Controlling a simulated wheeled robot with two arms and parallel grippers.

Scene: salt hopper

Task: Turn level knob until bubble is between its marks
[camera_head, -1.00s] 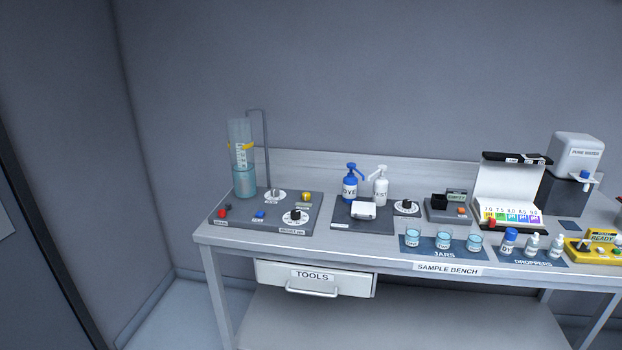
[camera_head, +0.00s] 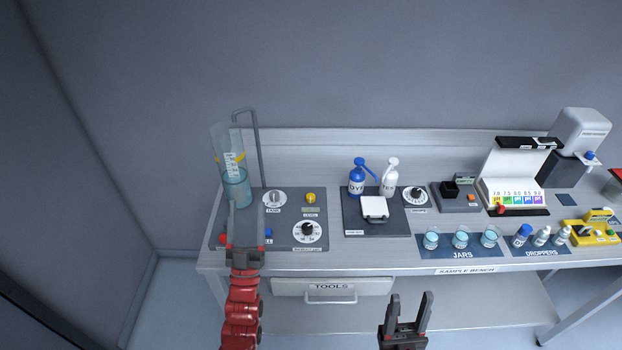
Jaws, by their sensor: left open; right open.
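The yellow level knob (camera_head: 311,197) is at the back right of the grey panel (camera_head: 318,238) at the bench's left end. Just below it is a small bubble window (camera_head: 311,210) with a label that seems to read LEVEL. The bubble and its marks are too small to make out. My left gripper (camera_head: 246,208) is open and empty, over the panel's left part, left of the knob and apart from it. It hides part of the panel. My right gripper (camera_head: 411,297) is open and empty, low in front of the bench edge.
A tall clear cylinder (camera_head: 236,187) with blue liquid and a bent pipe (camera_head: 258,150) stand behind my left gripper. A white dial (camera_head: 274,198) lies between gripper and knob; a black-knobbed dial (camera_head: 307,232) is in front. Dye bottles (camera_head: 357,182) stand to the right.

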